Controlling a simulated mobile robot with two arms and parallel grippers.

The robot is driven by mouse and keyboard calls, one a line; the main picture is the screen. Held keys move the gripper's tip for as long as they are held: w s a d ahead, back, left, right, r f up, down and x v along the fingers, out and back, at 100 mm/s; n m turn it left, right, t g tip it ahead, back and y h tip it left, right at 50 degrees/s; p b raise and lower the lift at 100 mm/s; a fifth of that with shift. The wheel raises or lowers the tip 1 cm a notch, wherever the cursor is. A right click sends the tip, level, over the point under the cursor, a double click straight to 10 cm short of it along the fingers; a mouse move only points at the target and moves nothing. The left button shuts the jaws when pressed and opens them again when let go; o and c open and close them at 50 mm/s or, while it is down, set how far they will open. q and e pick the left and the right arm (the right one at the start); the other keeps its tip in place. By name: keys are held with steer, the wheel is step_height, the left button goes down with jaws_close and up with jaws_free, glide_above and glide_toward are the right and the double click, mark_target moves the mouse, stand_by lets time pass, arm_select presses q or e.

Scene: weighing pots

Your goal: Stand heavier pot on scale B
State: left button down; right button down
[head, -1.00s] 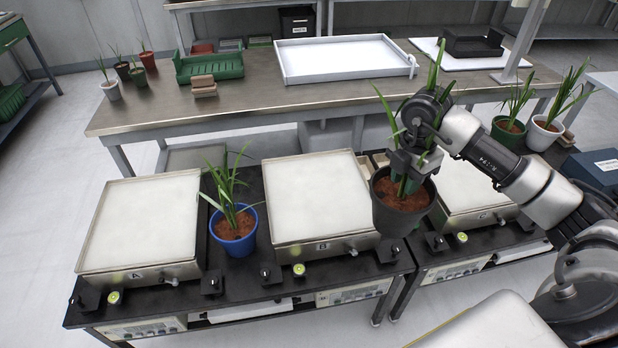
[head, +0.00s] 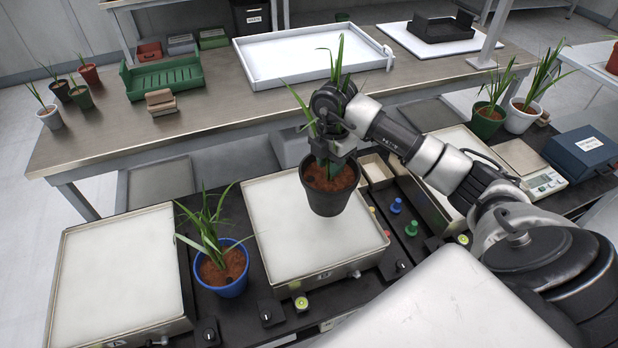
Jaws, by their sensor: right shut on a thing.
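My right gripper (head: 335,140) is shut on the plant in a dark grey pot (head: 330,196) and holds it upright. The pot hangs over the white plate of scale B (head: 272,222), and it looks a little above the plate. The label on the front of scale B is small and seen at a slant. A blue pot (head: 222,272) with a leafy plant stands on the black bench between scale B and the scale at the left, scale A (head: 118,275). My left gripper is not in view.
Green and blue knobs (head: 411,228) stand right of scale B. A green pot (head: 487,121) and a white pot (head: 523,115) stand farther right, near a small balance (head: 543,182) and a blue box (head: 590,152). A steel table (head: 200,128) with a white tray (head: 300,66) lies behind.

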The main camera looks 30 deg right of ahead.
mark_target(310, 171)
steer(key=w+a+f, duration=0.2)
steer(key=w+a, duration=0.1)
steer(key=w, duration=0.1)
steer(key=shift+f, duration=2.55)
steer(key=c, duration=0.8)
jaws_free()
steer(key=shift+c, duration=0.2)
step_height(310, 171, up, 12)
steer(key=shift+r, duration=0.15)
